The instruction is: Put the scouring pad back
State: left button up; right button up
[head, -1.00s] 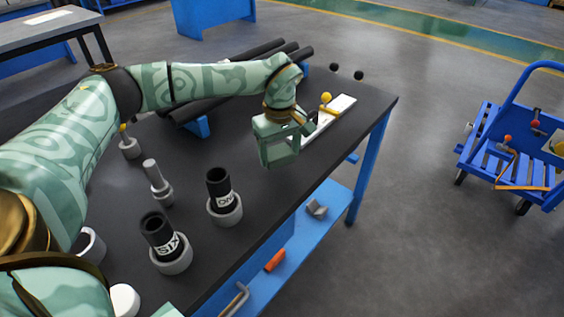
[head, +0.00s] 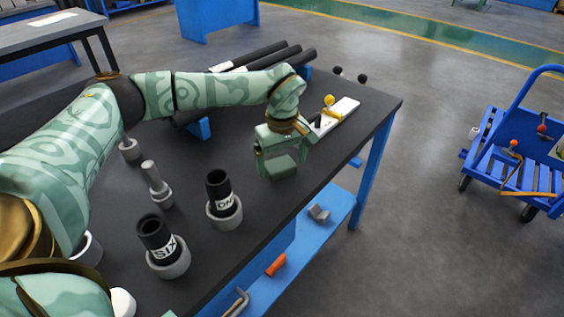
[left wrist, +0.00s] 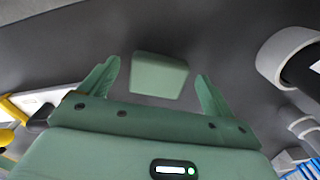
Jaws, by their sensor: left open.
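The scouring pad (head: 284,168) is a sage-green block over the dark bench top, near its front edge. My left gripper (head: 283,156) is open, with one finger on each side of the pad. In the left wrist view the pad (left wrist: 160,76) shows just past and between the two spread fingertips (left wrist: 158,70), with a gap on both sides. I cannot tell whether the pad's underside touches the bench.
Grey holders with black tubes marked SIX (head: 156,232) and ONE (head: 219,190) stand to the left. A white board (head: 342,112) with a yellow-knobbed tool (head: 328,102) lies behind my left gripper. Black bars (head: 262,53) lie at the back. A blue shelf (head: 325,205) is below.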

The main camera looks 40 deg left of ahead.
aim_at(282, 167)
pick_arm(q)
notch_tip(282, 167, up, 11)
jog(key=p, duration=0.4)
pick_arm(e)
jog(key=shift+t, duration=0.3)
jog(key=r, duration=0.1)
jog(key=w+r, duration=0.1)
jog(key=r, duration=0.2)
jog(key=shift+w, duration=0.35)
pick_arm(q)
jog(key=shift+r, duration=0.1)
